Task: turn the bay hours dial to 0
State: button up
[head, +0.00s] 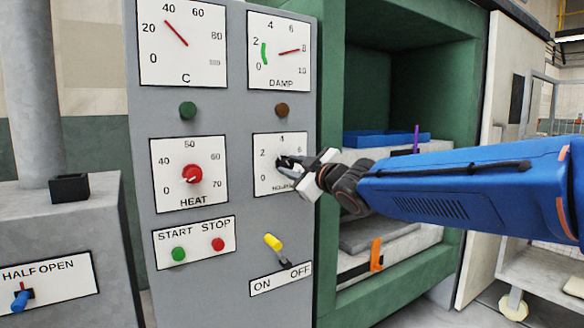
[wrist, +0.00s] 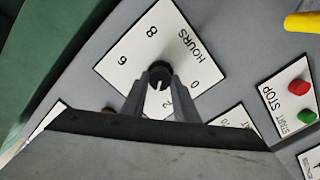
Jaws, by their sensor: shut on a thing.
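The hours dial is a black round knob (wrist: 159,74) on a white plate marked HOURS, below the DAMP gauge. The wrist view shows 0, 2, 6 and 8 around it; the 4 is hidden there. A pale mark on the knob points toward the bottom of the wrist view, about at the 2; its exact reading is hard to tell. The plate (head: 265,143) also shows in the head view, its right part covered by my gripper (head: 287,162). My gripper (wrist: 160,86) is shut on the knob, one finger on each side.
Left of the dial is a red HEAT knob (head: 193,174). A green press (head: 332,130) stands right of the panel, behind my arm.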

jog(key=n, duration=0.4)
jog(key=shift+n, duration=0.3)
jog(key=n, duration=0.3)
jog(key=shift+f+n, duration=0.1)
jog(key=shift+n, duration=0.2)
jog(key=n, duration=0.4)
jog(key=shift+f+n, duration=0.15)
jog(key=shift+n, duration=1.95)
jog(key=o, duration=1)
jog(key=shift+o, duration=0.2)
jog(key=shift+s, duration=0.1)
